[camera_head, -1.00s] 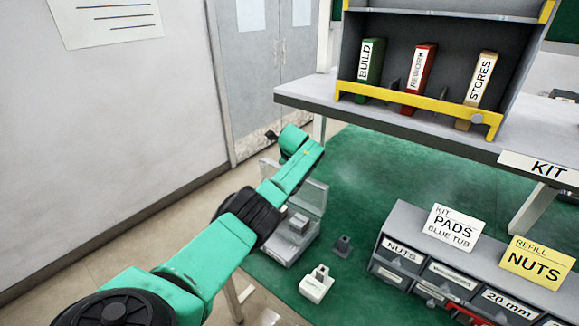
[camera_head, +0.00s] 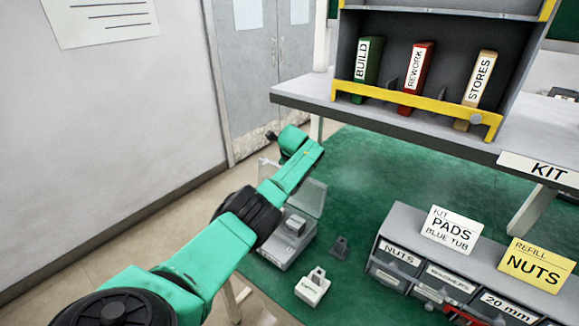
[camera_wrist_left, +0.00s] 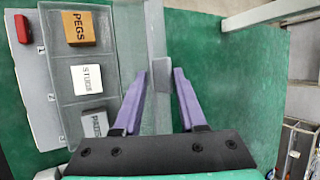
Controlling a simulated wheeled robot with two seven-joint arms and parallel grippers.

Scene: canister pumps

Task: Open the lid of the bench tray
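The bench tray (camera_head: 268,255) is a grey tray on the green mat, left of the parts rack and partly hidden by my left arm. Its clear lid (camera_head: 312,197) stands raised along the tray's far side. In the left wrist view the tray (camera_wrist_left: 60,76) shows compartments with blocks marked PEGS, STUDS and PADS. The lid (camera_wrist_left: 156,35) is seen there nearly edge-on, beside the compartments. My left gripper (camera_wrist_left: 160,75) is open, its purple fingers apart on either side of the lid's line, with a small grey tab between them. My right gripper is not in view.
A white block (camera_head: 312,288) and a dark grey piece (camera_head: 339,246) sit right of the tray. A grey drawer rack (camera_head: 400,232) with PADS and NUTS cards stands further right. A raised shelf (camera_head: 400,120) with binders is behind. The green mat (camera_head: 370,170) is clear beyond the tray.

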